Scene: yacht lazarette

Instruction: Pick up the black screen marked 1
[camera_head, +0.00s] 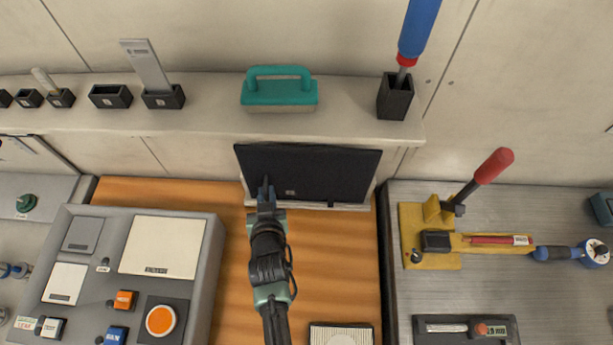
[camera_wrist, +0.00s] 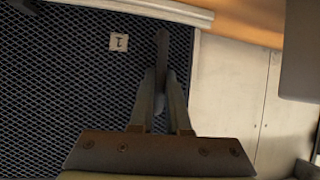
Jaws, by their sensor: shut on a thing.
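The black screen (camera_head: 325,172) stands at the back of the orange wooden surface, below the pale shelf. A small white label shows near its lower edge. In the wrist view the screen (camera_wrist: 60,90) is a dark mesh filling the left side, with the label reading 1. My gripper (camera_head: 266,188) is in front of the screen's left part. In the wrist view its fingers (camera_wrist: 161,75) are closed together on a thin dark upright piece over the mesh, near one edge of the screen. How this piece joins the screen is hidden.
A pale ledge (camera_head: 345,207) runs along the screen's lower edge. The shelf (camera_head: 215,117) above holds a teal-handled block (camera_head: 280,92) and several black holders. A grey control panel (camera_head: 190,290) stands left, and a metal bench (camera_head: 400,290) with tools stands right.

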